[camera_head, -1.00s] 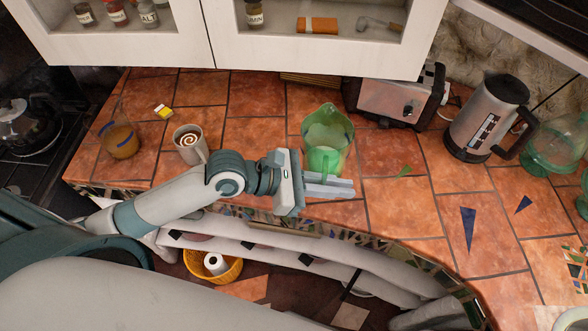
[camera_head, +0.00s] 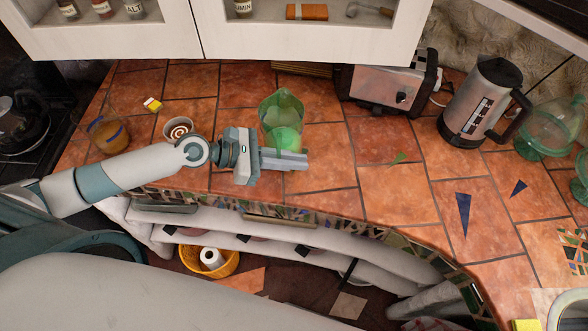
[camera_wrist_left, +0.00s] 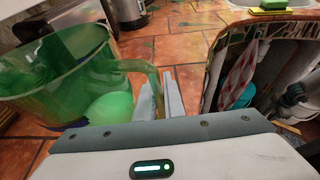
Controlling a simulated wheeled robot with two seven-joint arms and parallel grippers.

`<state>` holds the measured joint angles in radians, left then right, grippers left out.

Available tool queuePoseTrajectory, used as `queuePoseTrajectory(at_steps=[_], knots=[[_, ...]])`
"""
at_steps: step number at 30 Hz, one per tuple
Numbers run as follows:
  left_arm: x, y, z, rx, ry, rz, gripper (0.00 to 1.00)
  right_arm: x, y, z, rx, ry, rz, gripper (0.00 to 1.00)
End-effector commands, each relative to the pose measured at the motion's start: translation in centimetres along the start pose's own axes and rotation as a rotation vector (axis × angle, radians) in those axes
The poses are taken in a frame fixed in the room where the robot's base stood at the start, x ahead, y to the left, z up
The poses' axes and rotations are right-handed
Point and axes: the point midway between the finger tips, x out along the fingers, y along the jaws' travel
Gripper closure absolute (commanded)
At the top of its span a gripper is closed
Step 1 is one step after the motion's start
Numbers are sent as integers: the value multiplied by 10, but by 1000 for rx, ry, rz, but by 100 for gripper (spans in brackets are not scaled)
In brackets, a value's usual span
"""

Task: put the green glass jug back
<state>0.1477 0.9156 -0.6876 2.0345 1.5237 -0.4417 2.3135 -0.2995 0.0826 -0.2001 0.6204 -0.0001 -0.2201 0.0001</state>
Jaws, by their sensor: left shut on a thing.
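The green glass jug (camera_head: 281,108) is at the middle of the mosaic counter in the head view, seen from above, with its mouth up. My left gripper (camera_head: 290,160) is shut on its handle, on the near side of the jug. In the left wrist view the jug (camera_wrist_left: 55,80) fills the left side, and its handle (camera_wrist_left: 140,67) runs down to the fingers (camera_wrist_left: 163,98). A bright green rounded patch shows low in the jug. I cannot tell whether the base touches the counter. My right gripper is not in view.
A mug (camera_head: 180,128) and an amber glass (camera_head: 108,134) stand left of the jug. A toaster (camera_head: 385,84) and a steel kettle (camera_head: 478,105) stand to its right. A green glass vessel (camera_head: 548,130) is further right. Cabinets overhang the back. Tiles right of the jug are mostly clear.

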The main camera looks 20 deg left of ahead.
Motion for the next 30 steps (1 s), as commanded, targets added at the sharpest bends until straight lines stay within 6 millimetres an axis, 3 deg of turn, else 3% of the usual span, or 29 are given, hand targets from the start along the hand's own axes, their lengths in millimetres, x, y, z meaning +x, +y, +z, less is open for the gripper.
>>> queuePoseTrajectory(at_steps=[12,22,30], knots=[[0,2,-1,1,-3,1,100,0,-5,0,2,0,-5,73],[13,1,-31,-2,-3,2,100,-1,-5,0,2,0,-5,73],[15,1,-36,2,-3,2,100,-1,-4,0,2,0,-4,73]])
